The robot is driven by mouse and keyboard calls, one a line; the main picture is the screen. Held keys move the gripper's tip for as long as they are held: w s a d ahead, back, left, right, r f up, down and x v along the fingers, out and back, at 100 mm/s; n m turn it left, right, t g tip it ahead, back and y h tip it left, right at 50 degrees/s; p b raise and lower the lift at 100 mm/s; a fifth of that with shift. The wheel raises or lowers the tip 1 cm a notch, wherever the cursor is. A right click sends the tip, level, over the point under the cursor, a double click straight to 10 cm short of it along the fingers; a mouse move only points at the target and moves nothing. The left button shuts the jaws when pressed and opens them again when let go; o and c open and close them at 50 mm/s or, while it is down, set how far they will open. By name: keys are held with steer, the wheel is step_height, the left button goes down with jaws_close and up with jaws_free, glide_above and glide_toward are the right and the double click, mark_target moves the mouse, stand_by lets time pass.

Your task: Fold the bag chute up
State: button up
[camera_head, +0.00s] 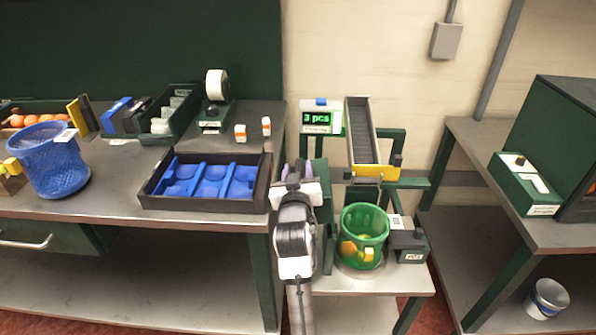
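A grey chute (362,130) with dark side rails slopes down toward me on a green frame at the right. Its lower end has a yellow lip (373,172) above a green mesh bag or basket (362,222). The lip seems tilted slightly, and I cannot tell whether it is a separate folding part. A small dark knob (397,160) sits at the lip's right. My gripper (293,172) is left of the chute, near the dark tray's right edge, apart from the lip. My own wrist hides most of it, so its opening does not show.
A display (320,118) reading "3 pcs" stands left of the chute. The green basket holds yellow pieces and stands on a round plate beside a small dark device (409,243). A dark tray with blue inserts (205,182) and a blue mesh basket (50,160) are left.

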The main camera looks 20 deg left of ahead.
steer(key=shift+d, duration=0.1)
steer(key=p+v, duration=0.2)
steer(key=v, duration=1.2)
steer(key=shift+w+r, duration=0.1)
